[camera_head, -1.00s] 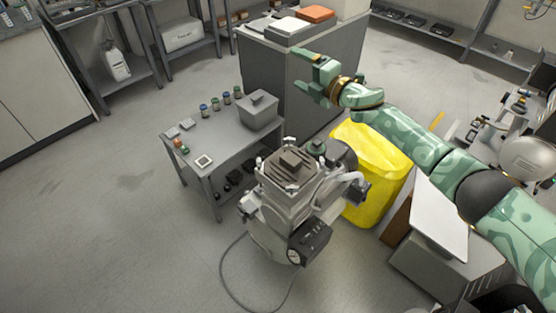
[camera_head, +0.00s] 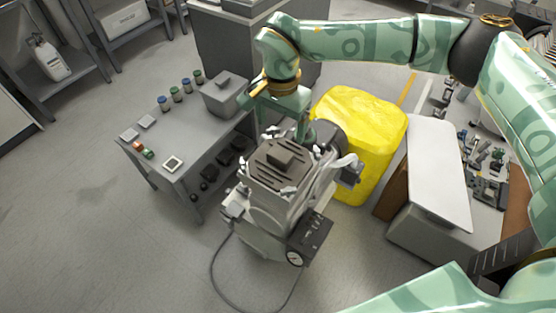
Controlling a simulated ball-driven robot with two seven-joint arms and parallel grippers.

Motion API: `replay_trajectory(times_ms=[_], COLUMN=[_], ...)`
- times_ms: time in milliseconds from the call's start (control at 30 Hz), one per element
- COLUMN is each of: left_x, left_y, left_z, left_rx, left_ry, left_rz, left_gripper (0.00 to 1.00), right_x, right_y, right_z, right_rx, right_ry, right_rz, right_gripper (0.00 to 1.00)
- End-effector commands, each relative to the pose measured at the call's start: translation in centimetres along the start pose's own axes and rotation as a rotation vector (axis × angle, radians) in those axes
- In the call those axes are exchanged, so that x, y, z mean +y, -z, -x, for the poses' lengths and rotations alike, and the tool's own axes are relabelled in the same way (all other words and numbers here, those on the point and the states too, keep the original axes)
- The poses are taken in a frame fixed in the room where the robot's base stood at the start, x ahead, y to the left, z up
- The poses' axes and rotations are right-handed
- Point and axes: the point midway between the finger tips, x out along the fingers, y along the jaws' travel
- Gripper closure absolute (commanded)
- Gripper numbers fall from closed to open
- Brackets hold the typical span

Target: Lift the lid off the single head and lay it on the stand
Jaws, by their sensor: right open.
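The compressor (camera_head: 262,228) stands on the floor in the middle of the view. Its grey slotted lid (camera_head: 272,178) lies on top of the head, with a raised block handle (camera_head: 281,158) in its middle. My right gripper (camera_head: 284,118) points down just behind the lid, open, with its fingers apart from the handle. Its fingertips are partly hidden among the parts at the lid's far edge. I cannot tell which surface is the stand; a grey table (camera_head: 190,150) is left of the compressor and a white-topped unit (camera_head: 437,165) is right of it. My left gripper is not in view.
A yellow bin (camera_head: 362,125) stands close behind the compressor. A cable (camera_head: 215,272) loops on the floor. The white top is bare.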

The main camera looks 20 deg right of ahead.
Motion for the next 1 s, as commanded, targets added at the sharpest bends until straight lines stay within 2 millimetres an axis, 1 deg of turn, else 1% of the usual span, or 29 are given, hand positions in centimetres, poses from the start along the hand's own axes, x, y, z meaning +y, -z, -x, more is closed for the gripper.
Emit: replay_trajectory(times_ms=[33, 100, 200, 467, 633, 700, 800, 967, 1000], left_x=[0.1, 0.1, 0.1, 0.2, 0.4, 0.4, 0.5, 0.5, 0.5], left_y=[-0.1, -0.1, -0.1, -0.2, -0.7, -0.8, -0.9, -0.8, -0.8], left_z=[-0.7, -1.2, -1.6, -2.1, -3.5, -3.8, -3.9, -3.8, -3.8], left_rx=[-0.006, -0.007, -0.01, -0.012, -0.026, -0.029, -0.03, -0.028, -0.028], left_ry=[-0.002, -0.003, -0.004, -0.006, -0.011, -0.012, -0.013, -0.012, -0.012], left_rz=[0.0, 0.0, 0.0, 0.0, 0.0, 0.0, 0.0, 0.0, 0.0], left_gripper=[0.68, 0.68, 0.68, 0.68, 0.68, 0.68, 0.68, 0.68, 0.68], right_x=[0.0, 0.0, 0.0, -0.1, -0.1, -0.1, -0.2, -0.2, -0.2], right_y=[-0.1, -0.1, -0.1, -0.1, -0.1, 0.0, 0.0, 0.0, 0.0], right_z=[-1.9, -3.5, -5.0, -6.8, -9.8, -10.8, -11.2, -11.0, -11.0], right_rx=[-0.005, -0.005, -0.003, -0.003, -0.005, -0.005, -0.002, -0.001, -0.001], right_ry=[-0.004, -0.005, -0.002, 0.0, -0.003, -0.002, 0.001, 0.003, 0.003], right_rz=[0.0, 0.0, 0.0, -0.001, -0.002, -0.003, -0.003, -0.003, -0.003], right_gripper=[0.18, 0.18, 0.18, 0.18, 0.18, 0.18, 0.18, 0.18, 0.27])
